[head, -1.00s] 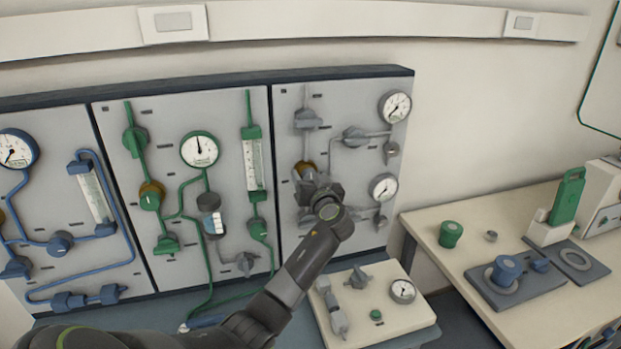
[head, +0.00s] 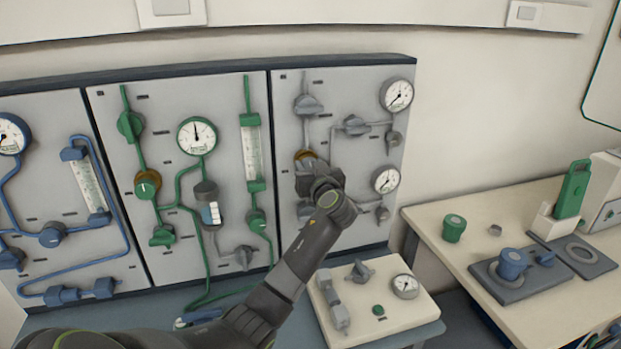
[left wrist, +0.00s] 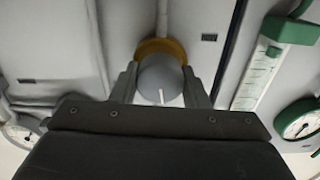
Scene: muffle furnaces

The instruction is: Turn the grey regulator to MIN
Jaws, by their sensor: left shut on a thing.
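The grey regulator (left wrist: 160,80) shows in the left wrist view as a round grey knob with a white pointer line and a brass-coloured collar behind it. The pointer line points toward the bottom of that picture, slightly right. My left gripper (left wrist: 160,88) is shut on the knob, one finger on each side. In the head view my left gripper (head: 308,180) is at the right-hand grey panel (head: 349,218) and hides most of the regulator. Only the brass collar (head: 304,156) shows above it. No MIN marking is readable. My right gripper is out of view.
Grey valves (head: 308,104) and two gauges (head: 397,95) surround the regulator on its panel. A green-piped panel (head: 177,97) is to the left. A low white box with fittings (head: 376,328) stands below. A bench (head: 437,243) with green and blue items is at right.

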